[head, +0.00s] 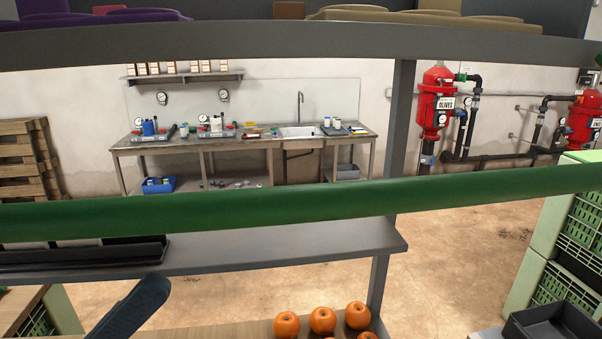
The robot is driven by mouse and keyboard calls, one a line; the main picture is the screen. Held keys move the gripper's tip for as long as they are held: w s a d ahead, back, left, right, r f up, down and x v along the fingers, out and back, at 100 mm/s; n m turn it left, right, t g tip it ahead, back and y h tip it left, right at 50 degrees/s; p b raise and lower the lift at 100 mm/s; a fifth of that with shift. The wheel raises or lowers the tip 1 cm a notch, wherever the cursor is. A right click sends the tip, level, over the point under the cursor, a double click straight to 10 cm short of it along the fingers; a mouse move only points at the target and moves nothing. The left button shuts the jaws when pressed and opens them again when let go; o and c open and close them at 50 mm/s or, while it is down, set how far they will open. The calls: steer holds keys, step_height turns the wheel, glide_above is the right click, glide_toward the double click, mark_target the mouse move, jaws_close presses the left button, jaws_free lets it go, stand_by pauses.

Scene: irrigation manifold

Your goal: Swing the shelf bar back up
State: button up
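A green bar (300,206), which I take to be the shelf bar, runs across the whole width of the head view, close to me. It slopes slightly, with its right end higher in the picture. Both its ends are out of frame, so its pivot or catch does not show. Behind and below it is a grey shelf board (290,245). A grey post (401,120) of the rack stands behind the bar. I do not see my gripper. A dark blue rounded piece at the lower left is cut off by the frame, and I cannot tell what it is.
A black tray (80,254) lies on the grey shelf. Orange fruits (322,320) sit on a wooden surface below. Green crates (580,225) and a dark tray (553,325) stand at the right. A workbench (250,140) and red tanks (436,105) are along the far wall, with open floor before them.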

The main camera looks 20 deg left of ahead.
mark_target(236, 225)
steer(key=p+x, duration=0.5)
steer(key=x, duration=0.5)
steer(key=shift+s+r+p, duration=0.1)
steer(key=shift+r+p, duration=0.1)
steer(key=shift+p, duration=0.15)
steer(key=shift+w+d+r+p, duration=0.3)
steer(key=shift+d+r+p, duration=0.05)
steer(key=shift+d, duration=0.2)
jaws_close()
stand_by(0.4)
